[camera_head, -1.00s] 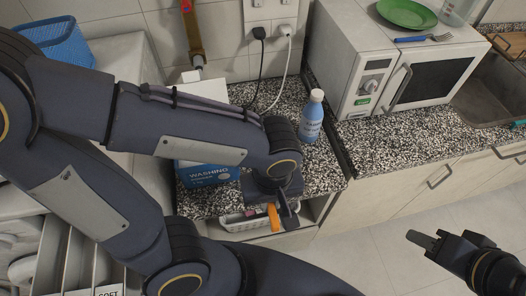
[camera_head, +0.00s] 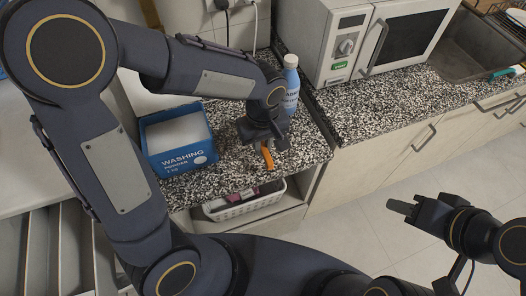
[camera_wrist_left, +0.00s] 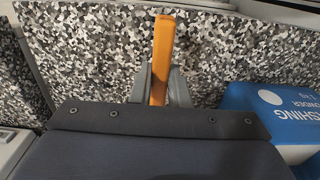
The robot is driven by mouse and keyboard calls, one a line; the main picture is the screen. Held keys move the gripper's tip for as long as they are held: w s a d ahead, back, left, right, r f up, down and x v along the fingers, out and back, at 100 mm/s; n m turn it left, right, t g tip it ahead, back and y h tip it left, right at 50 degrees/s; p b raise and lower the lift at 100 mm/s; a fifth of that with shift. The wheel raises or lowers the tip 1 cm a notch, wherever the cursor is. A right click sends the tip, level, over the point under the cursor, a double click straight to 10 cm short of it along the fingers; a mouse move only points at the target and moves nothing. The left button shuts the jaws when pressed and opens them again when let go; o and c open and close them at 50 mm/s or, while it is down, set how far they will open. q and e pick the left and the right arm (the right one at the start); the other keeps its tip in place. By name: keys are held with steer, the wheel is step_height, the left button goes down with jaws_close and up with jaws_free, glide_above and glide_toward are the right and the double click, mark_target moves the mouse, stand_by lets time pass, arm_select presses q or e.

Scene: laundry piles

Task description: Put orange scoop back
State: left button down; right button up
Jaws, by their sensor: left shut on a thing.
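My left gripper (camera_head: 268,143) is shut on the orange scoop (camera_head: 267,156), over the speckled counter beside the blue washing powder box. In the left wrist view the scoop's orange handle (camera_wrist_left: 163,52) stands between the fingers (camera_wrist_left: 158,85), and its lower part is hidden behind the gripper body. The open blue washing powder box (camera_head: 182,160) shows white powder inside and stands to the left of the gripper; it also shows at the right of the left wrist view (camera_wrist_left: 272,117). My right gripper (camera_head: 402,208) is over the floor at the right; its fingers look close together, with nothing seen between them.
A blue bottle (camera_head: 291,85) stands just behind the left gripper. A white basket (camera_head: 243,205) with items sits on a shelf under the counter edge. The microwave (camera_head: 345,45) and sink (camera_head: 470,50) are at the back right. The counter (camera_head: 400,110) before the microwave is clear.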

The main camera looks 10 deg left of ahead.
mark_target(263, 145)
arm_select(q)
steer(key=shift+w+f+b, duration=0.2)
steer(key=shift+f+b, duration=1.1)
steer(key=shift+f, duration=0.65)
steer(key=c, duration=1.4)
jaws_free()
steer(key=shift+r, duration=0.1)
steer(key=shift+r+p, duration=0.25)
steer(key=shift+p, duration=0.1)
step_height(263, 145, up, 12)
steer(key=shift+s+f, duration=0.1)
steer(key=shift+d+f, duration=0.1)
steer(key=shift+d, duration=0.05)
